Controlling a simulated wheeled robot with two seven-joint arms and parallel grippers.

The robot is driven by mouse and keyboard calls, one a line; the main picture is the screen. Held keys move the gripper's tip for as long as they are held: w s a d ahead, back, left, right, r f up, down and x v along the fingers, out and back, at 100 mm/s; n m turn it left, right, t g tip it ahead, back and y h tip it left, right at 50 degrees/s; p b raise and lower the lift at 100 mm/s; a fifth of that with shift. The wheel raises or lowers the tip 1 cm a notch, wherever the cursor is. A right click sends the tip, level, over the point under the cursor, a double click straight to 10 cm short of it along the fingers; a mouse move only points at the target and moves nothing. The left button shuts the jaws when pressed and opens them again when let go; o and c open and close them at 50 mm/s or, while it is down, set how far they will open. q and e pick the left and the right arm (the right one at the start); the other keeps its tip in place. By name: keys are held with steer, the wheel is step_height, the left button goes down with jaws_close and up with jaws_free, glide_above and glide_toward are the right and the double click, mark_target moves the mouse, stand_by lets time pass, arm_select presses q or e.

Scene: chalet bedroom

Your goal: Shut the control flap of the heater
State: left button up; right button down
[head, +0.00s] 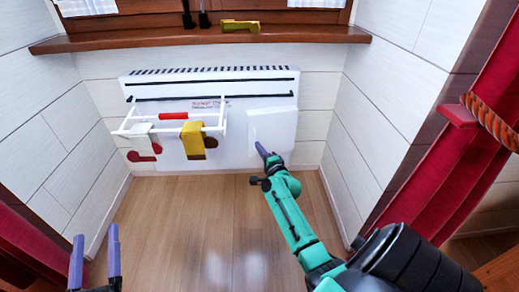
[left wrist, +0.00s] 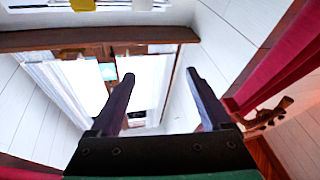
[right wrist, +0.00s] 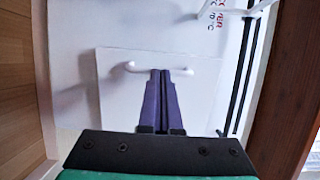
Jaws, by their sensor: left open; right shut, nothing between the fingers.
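The white heater (head: 225,82) stands against the back wall. Its control flap (head: 283,121) is a pale square panel at the heater's right end, with a white handle (right wrist: 131,67) showing in the right wrist view. The flap seems to stand out a little from the heater; how far is hard to tell. My right gripper (head: 262,149) is shut and empty, its fingertips in front of the flap beside the handle; contact cannot be told. It hides part of the flap. My left gripper (head: 94,234) is open and empty at the lower left, far from the heater.
A white drying rack (head: 170,131) with a yellow sock (head: 193,138) and other small clothes hangs on the heater, left of the flap. A wooden sill (head: 200,38) with a yellow object (head: 240,26) runs above. Red curtains hang at both sides. The wooden floor (head: 180,215) is clear.

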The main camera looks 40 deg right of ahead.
mark_target(255, 149)
arm_select(q)
steer(key=shift+f, duration=0.1)
arm_select(e)
steer(key=x, duration=0.3)
steer(key=shift+w+a+r+b, duration=0.15)
steer(key=shift+w+b, duration=0.05)
steer(key=shift+b, duration=0.2)
steer(key=shift+r, duration=0.1)
arm_select(q)
step_height(255, 149, up, 8)
steer(key=t+h, duration=0.1)
steer(key=t, duration=0.1)
steer(key=shift+w+a+f+m, duration=0.2)
steer(key=shift+a+m, duration=0.2)
steer(key=shift+a, duration=0.05)
arm_select(e)
steer(key=shift+r, duration=0.1)
